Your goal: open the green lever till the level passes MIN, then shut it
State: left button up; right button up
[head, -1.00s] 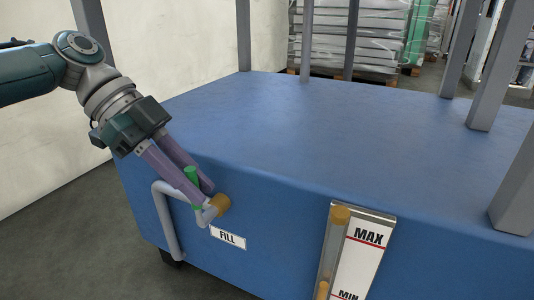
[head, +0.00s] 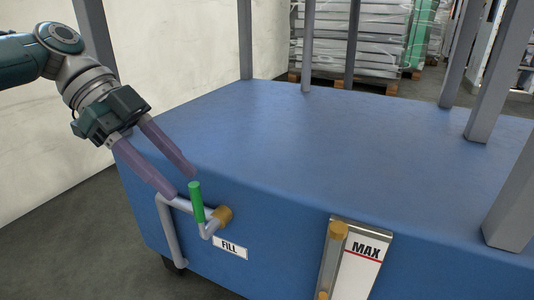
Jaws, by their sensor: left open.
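The green lever (head: 196,202) stands nearly upright on the grey fill pipe (head: 168,228) at the front of the blue tank, above the FILL label (head: 230,247). My left gripper (head: 183,186) is open, its purple fingers just up and left of the lever, with nothing between them. The level gauge (head: 360,262) is at the lower right, with a clear tube, an amber top cap (head: 338,230) and the MAX mark. An amber bit (head: 322,296) shows in the tube at the picture's bottom edge. The MIN mark is outside the picture. My right gripper is not in view.
The blue tank top (head: 300,130) is bare and wide. Grey posts (head: 490,90) rise from its right and back edges. A pale wall (head: 40,140) stands at the left, and pallets with wrapped stacks (head: 350,45) stand behind.

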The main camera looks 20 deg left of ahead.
pick_arm(q)
jog(key=p+v, duration=0.1)
jog(key=v, duration=0.4)
dwell(0.3)
